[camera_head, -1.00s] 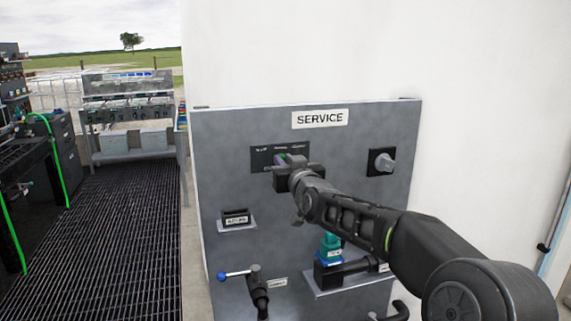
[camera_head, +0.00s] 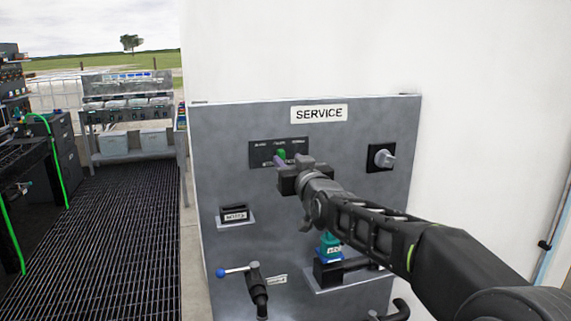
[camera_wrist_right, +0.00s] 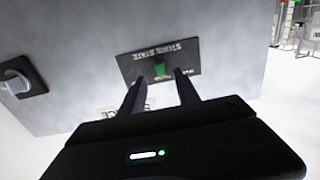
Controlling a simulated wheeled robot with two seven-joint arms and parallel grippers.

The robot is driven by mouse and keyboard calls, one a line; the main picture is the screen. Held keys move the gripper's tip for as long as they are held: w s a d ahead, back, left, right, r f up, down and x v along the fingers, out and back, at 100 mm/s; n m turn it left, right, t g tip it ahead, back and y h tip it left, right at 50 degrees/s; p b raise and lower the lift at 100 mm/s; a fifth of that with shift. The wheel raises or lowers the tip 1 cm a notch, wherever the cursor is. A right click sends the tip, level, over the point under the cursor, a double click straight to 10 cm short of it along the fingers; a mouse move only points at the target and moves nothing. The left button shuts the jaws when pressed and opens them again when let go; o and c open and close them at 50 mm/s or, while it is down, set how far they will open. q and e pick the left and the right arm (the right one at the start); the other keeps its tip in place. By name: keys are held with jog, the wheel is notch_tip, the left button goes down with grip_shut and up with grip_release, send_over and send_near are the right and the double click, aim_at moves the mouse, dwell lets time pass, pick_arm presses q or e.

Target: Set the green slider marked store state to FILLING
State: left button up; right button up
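The green slider (camera_head: 281,154) sits near the middle of a black plate (camera_head: 258,155) on the grey service panel. Small labels along the plate are too small to read in the head view. In the right wrist view the green slider (camera_wrist_right: 160,68) stands below the text STORE STATE on its plate (camera_wrist_right: 128,66). My right gripper (camera_head: 283,162) is at the plate, its fingers pointing at the slider. In the wrist view, my right gripper (camera_wrist_right: 160,76) is open, one fingertip on each side of the slider, with visible gaps. My left gripper is out of view.
A grey knob (camera_head: 384,160) is right of the plate. Below are a labelled black holder (camera_head: 235,214), a blue-tipped lever (camera_head: 240,271) and a teal fitting (camera_head: 330,246) on a shelf. A grated walkway (camera_head: 120,235) lies open at left.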

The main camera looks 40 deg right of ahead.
jog(key=v, duration=0.3)
jog(key=shift+s+b, duration=0.2)
jog(key=shift+b, duration=0.15)
jog(key=shift+f, duration=0.1)
